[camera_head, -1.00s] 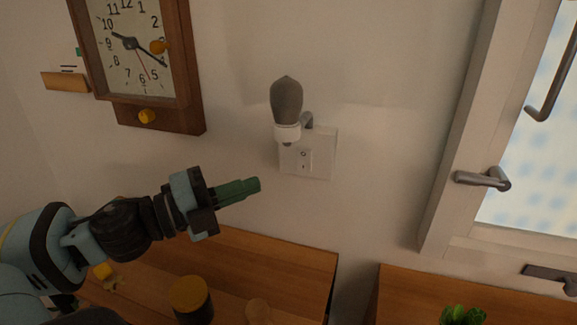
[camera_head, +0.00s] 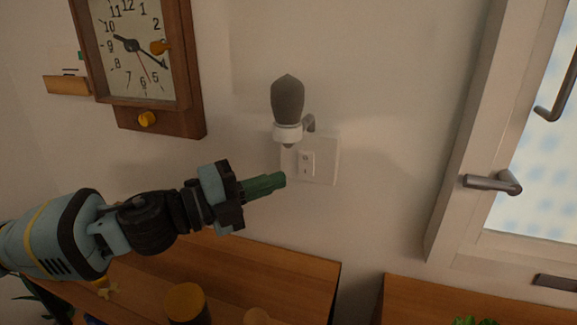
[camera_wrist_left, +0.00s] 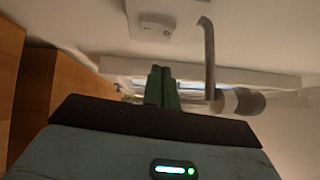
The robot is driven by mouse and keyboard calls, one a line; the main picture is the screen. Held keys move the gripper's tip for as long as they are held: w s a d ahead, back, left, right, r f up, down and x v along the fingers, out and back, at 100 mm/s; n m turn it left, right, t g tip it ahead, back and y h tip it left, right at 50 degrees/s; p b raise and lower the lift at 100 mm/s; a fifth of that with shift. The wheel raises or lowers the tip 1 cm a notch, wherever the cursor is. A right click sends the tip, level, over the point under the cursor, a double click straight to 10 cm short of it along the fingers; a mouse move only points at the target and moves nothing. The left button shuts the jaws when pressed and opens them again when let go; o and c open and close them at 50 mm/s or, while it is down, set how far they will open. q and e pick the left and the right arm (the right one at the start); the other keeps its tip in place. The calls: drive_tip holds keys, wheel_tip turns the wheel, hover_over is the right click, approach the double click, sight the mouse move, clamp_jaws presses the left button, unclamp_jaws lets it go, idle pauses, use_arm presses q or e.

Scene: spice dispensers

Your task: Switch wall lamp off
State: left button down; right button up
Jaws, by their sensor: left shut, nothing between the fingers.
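The wall lamp (camera_head: 288,100) has a grey, unlit-looking bulb in a white socket on a bent metal arm. Its white wall plate (camera_head: 326,165) carries a small rocker switch (camera_head: 306,163) below and right of the bulb. My left gripper (camera_head: 281,181) is shut and empty, its green fingers pointing right, just left of and below the switch in the head view. In the left wrist view the green fingers (camera_wrist_left: 161,87) appear below the switch (camera_wrist_left: 156,28), apart from it; the lamp's bulb (camera_wrist_left: 243,102) is to their right. My right gripper is not in view.
A wooden wall clock (camera_head: 150,60) hangs at upper left. A wooden cabinet top (camera_head: 270,262) lies below, with a dark jar with a yellow lid (camera_head: 187,302). A window with a metal handle (camera_head: 492,182) is at right. The wall around the plate is clear.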

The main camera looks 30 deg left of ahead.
sight(306, 157)
use_arm(q)
drive_tip(key=w, duration=0.1)
drive_tip(key=w+p, duration=0.1)
drive_tip(key=w, duration=0.1)
drive_tip(key=w+r+p, duration=0.1)
drive_tip(key=w, duration=0.1)
drive_tip(key=shift+w+d, duration=0.15)
drive_tip(key=shift+w+f, duration=0.1)
drive_tip(key=shift+w, duration=0.05)
idle(0.4)
drive_tip(key=shift+p, duration=0.3)
drive_tip(key=shift+w+r+p, duration=0.2)
drive_tip(key=shift+r+p, duration=0.05)
drive_tip(key=shift+p, duration=0.2)
drive_tip(key=shift+f, duration=0.15)
